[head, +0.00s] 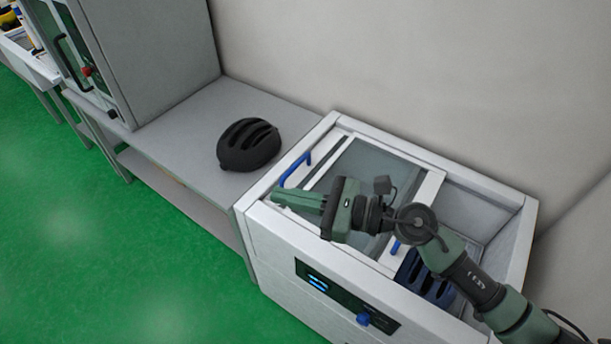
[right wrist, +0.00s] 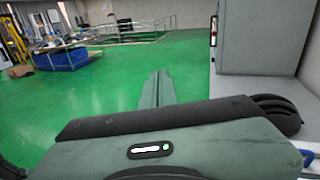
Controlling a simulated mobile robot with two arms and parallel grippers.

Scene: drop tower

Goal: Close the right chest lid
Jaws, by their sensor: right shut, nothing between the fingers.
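The white chest (head: 256,229) stands at the right in the head view. Its framed glass lid area (head: 375,166) covers the left part of the top, and the right part is open. A blue handle (head: 295,168) stands at the left end; another blue piece (head: 396,246) shows partly behind my arm. I cannot tell whether one lid or two overlap there. My right gripper (head: 275,197) is shut and empty, above the chest's left end, near the left handle, its fingers pointing left. Its shut fingers (right wrist: 158,76) also show in the right wrist view. My left gripper is out of view.
A dark blue helmet (head: 428,277) lies inside the open right part, partly hidden by my arm. A black helmet (head: 248,145) sits on the grey table (head: 190,118) left of the chest. A grey cabinet (head: 150,50) stands further left. The green floor (head: 90,240) in front is clear.

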